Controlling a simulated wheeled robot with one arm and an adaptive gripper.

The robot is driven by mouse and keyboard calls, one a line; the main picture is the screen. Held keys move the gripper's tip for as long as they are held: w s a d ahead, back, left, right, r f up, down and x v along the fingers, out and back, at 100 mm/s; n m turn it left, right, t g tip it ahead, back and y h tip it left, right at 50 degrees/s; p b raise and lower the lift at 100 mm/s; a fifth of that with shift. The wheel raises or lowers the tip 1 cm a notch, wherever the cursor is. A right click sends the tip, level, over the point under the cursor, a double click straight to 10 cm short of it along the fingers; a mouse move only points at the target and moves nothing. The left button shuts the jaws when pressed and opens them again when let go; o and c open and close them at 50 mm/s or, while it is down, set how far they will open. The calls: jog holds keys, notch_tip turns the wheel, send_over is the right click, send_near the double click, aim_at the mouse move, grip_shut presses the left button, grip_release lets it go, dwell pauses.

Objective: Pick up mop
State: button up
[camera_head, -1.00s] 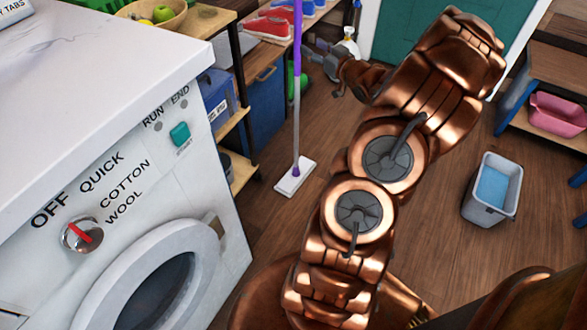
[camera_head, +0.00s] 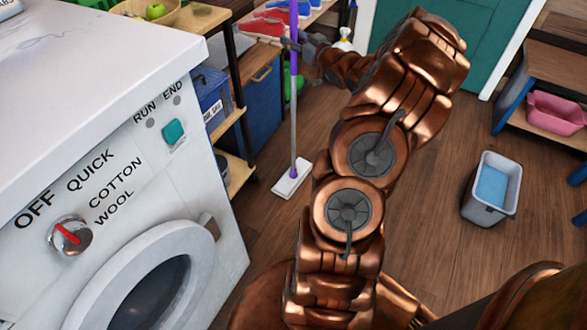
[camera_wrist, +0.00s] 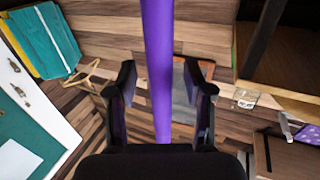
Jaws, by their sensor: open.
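The mop (camera_head: 293,130) stands upright on the wood floor between the shelving and my arm, with a purple upper handle, a grey lower pole and a flat white head. In the wrist view its purple handle (camera_wrist: 158,70) runs down the middle, between the two fingers of my gripper (camera_wrist: 160,100). The fingers are open, with a gap on either side of the handle. In the head view my gripper (camera_head: 298,45) is small and partly blurred at the upper handle. Whether it touches the handle cannot be told.
A white washing machine (camera_head: 165,150) fills the left. Shelving (camera_head: 238,175) with a blue bin (camera_head: 213,97) stands behind it. A grey bucket (camera_head: 492,188) with blue contents sits on open floor at right. A bench with a pink basin (camera_head: 556,114) is at far right.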

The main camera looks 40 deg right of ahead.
jog(key=shift+w, duration=0.25)
grip_shut()
dwell(0.3)
